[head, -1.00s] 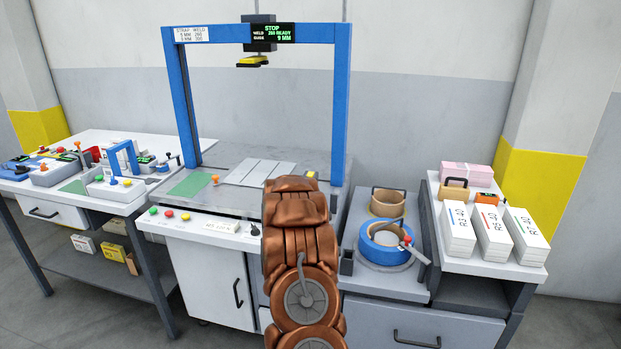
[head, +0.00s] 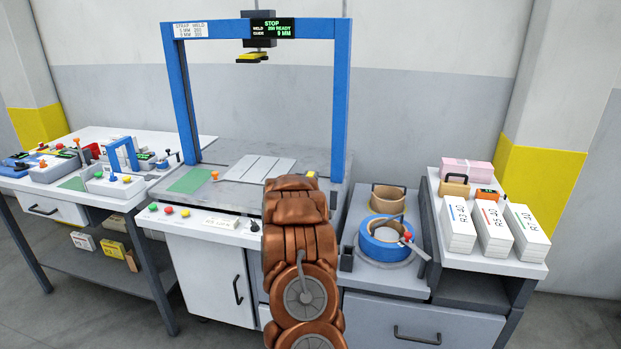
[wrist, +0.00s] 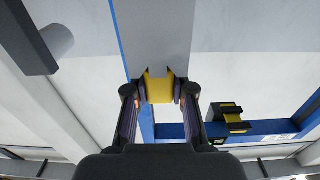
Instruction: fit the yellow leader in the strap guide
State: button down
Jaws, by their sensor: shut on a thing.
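The yellow leader (wrist: 159,88) is between the two fingertips of my gripper (wrist: 160,95) in the wrist view, and the jaws are shut on it. A grey surface lies directly beyond it. In the head view my copper-coloured arm hides the gripper. A small yellow piece (head: 311,174) shows beside the arm near the arch's right post; I cannot tell whether it is the leader. The strap guide is not clearly identifiable in either view.
A blue tape roll (head: 385,243) and paper stacks (head: 490,228) stand at right. A cluttered side table (head: 90,140) stands at left.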

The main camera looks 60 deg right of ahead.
jog(key=c, duration=0.9)
grip_release()
jog(key=shift+v, duration=5.95)
notch_tip(320, 180, up, 7)
jog(key=p, duration=0.2)
